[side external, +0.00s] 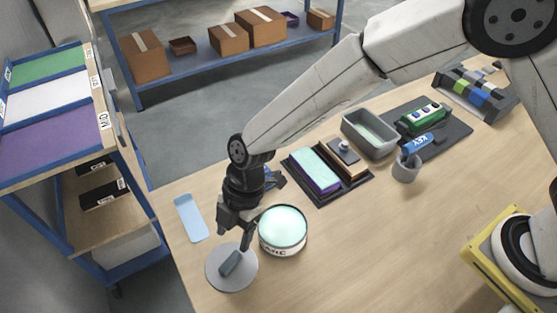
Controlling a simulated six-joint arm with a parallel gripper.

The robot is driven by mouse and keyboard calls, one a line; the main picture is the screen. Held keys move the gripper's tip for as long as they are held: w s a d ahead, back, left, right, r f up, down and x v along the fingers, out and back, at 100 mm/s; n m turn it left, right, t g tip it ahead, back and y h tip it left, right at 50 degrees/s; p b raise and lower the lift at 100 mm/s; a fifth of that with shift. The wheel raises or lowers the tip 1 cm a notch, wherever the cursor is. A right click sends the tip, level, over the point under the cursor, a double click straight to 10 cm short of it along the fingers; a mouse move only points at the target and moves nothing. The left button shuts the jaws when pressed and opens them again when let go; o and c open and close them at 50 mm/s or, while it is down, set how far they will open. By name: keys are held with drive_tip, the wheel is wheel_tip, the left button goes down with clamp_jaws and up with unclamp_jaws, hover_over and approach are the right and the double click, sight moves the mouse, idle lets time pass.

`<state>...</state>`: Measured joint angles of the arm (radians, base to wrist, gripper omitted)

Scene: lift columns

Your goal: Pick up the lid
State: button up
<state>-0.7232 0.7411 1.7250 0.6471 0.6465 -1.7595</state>
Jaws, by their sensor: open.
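The lid (215,268) is a flat grey disc with a dark grey bar-shaped handle on top. It lies on the wooden table near its front left edge. Beside it on the right stands a round white tin (284,231) with a pale mint top surface and dark lettering on its side. My gripper (234,245) points down above the lid, with its fingers close to the handle. It is open. The picture is too small to tell whether the fingers are astride the handle or just above it.
A light blue card (190,218) lies left of my gripper. A shelf rack (60,170) stands left.

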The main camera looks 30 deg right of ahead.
sight(229, 260)
drive_tip(key=shift+x, duration=0.75)
drive_tip(key=shift+x, duration=2.6)
drive_tip(key=shift+s+d, duration=0.1)
clamp_jaws()
